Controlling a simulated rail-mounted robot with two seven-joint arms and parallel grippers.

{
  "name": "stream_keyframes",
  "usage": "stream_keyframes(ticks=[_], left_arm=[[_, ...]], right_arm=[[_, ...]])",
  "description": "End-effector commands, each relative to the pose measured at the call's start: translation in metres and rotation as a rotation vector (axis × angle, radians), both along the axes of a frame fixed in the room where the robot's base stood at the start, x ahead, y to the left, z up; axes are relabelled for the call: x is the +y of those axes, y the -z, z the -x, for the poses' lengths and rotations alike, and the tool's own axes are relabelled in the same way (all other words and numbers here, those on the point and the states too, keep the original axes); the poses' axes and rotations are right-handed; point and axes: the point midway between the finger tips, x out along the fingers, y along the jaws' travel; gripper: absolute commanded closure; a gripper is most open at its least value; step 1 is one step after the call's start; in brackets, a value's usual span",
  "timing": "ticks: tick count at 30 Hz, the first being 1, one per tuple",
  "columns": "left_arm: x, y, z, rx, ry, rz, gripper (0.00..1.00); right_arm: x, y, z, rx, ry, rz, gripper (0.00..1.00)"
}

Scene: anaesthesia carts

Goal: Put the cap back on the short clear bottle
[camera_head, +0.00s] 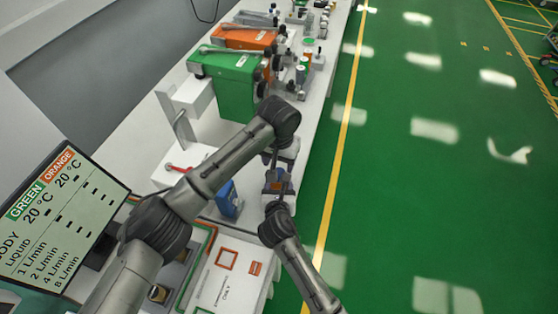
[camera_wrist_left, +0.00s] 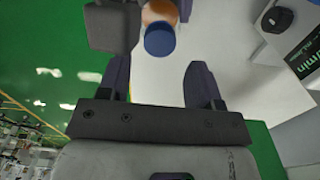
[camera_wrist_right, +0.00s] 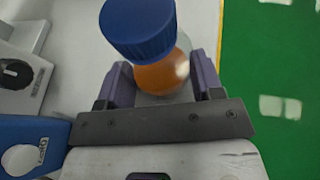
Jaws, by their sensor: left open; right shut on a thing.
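The short clear bottle (camera_wrist_right: 163,72) holds orange liquid and stands between the fingers of my right gripper (camera_wrist_right: 160,78), which is shut on it. The blue ribbed cap (camera_wrist_right: 138,27) sits over the bottle's mouth in the right wrist view; whether it is fully seated I cannot tell. In the left wrist view the cap (camera_wrist_left: 160,40) and the orange bottle (camera_wrist_left: 160,12) show just beyond my left gripper (camera_wrist_left: 157,72), which is open with nothing between its fingers. In the head view my left gripper (camera_head: 284,152) is just above my right gripper (camera_head: 277,184).
A blue box (camera_head: 228,198) stands left of my right gripper, near a screen (camera_head: 55,215). Green (camera_head: 226,80) and orange (camera_head: 243,38) devices stand farther along the white bench. The green floor (camera_head: 430,180) to the right is clear nearby.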

Motion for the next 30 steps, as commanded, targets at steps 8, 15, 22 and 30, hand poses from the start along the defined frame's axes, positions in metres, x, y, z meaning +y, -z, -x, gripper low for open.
stream_keyframes(ticks=[8, 15, 22, 30], left_arm=[[-0.001, -0.020, 0.000, -0.002, -0.243, 0.002, 0.41], [-0.001, -0.033, 0.000, 0.000, -0.424, 0.001, 0.41], [0.000, -0.035, 0.000, -0.001, -0.451, 0.000, 0.41], [0.000, -0.030, 0.000, 0.001, -0.450, 0.000, 0.41]], right_arm=[[0.000, 0.000, 0.000, 0.001, 0.000, 0.000, 1.00], [0.000, 0.000, 0.000, 0.001, 0.000, 0.000, 1.00], [0.000, 0.000, 0.000, 0.001, 0.000, 0.000, 1.00], [0.000, 0.000, 0.000, 0.001, 0.000, 0.000, 1.00]])
